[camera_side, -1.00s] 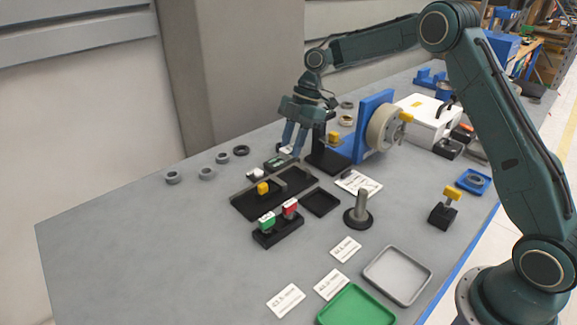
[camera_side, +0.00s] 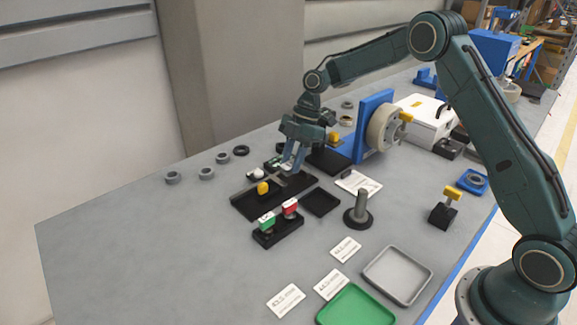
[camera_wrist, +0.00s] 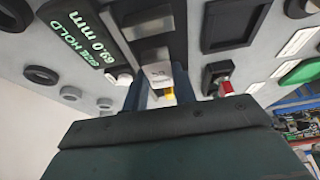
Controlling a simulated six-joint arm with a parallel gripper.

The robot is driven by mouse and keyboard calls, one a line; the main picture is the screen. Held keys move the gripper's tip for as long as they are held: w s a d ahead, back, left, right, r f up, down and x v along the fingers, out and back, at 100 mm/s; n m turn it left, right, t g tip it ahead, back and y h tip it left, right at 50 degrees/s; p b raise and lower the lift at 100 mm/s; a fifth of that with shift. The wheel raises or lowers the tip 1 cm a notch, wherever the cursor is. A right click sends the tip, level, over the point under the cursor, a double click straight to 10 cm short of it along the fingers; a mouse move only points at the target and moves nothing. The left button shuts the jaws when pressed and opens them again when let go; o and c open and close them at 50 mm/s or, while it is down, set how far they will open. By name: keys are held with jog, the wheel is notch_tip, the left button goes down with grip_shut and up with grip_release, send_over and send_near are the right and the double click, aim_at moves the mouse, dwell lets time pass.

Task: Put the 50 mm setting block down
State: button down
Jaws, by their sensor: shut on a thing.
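My gripper (camera_side: 288,167) points down over the far end of a black tray (camera_side: 246,210). In the wrist view my gripper (camera_wrist: 160,88) is shut on the 50 mm setting block (camera_wrist: 158,76), a pale block marked "50". The block is at or just above the tray (camera_wrist: 176,38); I cannot tell whether it touches. In the side view the fingers hide most of the block. A yellow piece (camera_side: 263,188) sits in the tray's near part.
A display (camera_wrist: 90,35) reading "SIZE HOLD 69.0 mm" lies beside the tray. A stand with green (camera_side: 267,222) and red (camera_side: 290,207) tops is in front. An empty black tray (camera_side: 320,203) is to the right. Several grey rings lie left. The front left table is clear.

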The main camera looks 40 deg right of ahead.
jog(key=shift+f, duration=1.55)
jog(key=c, duration=1.4)
grip_release()
jog(key=shift+f, duration=0.15)
jog(key=v, duration=1.2)
